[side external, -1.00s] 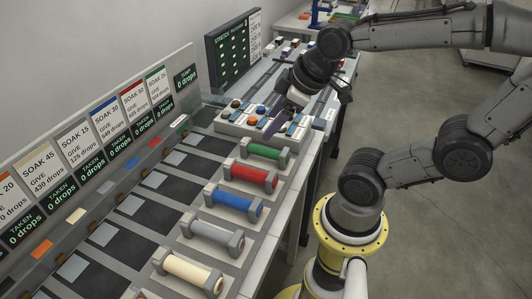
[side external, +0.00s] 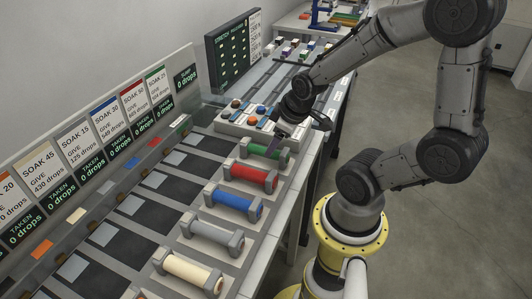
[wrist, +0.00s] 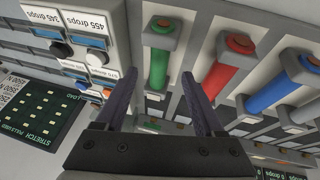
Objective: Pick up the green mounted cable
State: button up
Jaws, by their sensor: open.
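The green mounted cable (side external: 264,151) lies between two grey end blocks at the far end of the row in the side external view. In the wrist view the green cable (wrist: 158,68) stands ahead of the fingers, between them in the picture. I cannot tell the exact height of the fingers over the cable.
The red cable (side external: 253,174) sits right beside the green one, then blue (side external: 232,202), grey (side external: 210,236) and cream (side external: 187,270) ones. A panel with buttons (side external: 252,117) lies just beyond the green cable. A board with labels (side external: 100,145) runs along the left.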

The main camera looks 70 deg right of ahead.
aim_at(247, 147)
jog(key=shift+x, duration=2.7)
jog(key=shift+s, duration=0.1)
jog(key=shift+c, duration=0.3)
grip_shut()
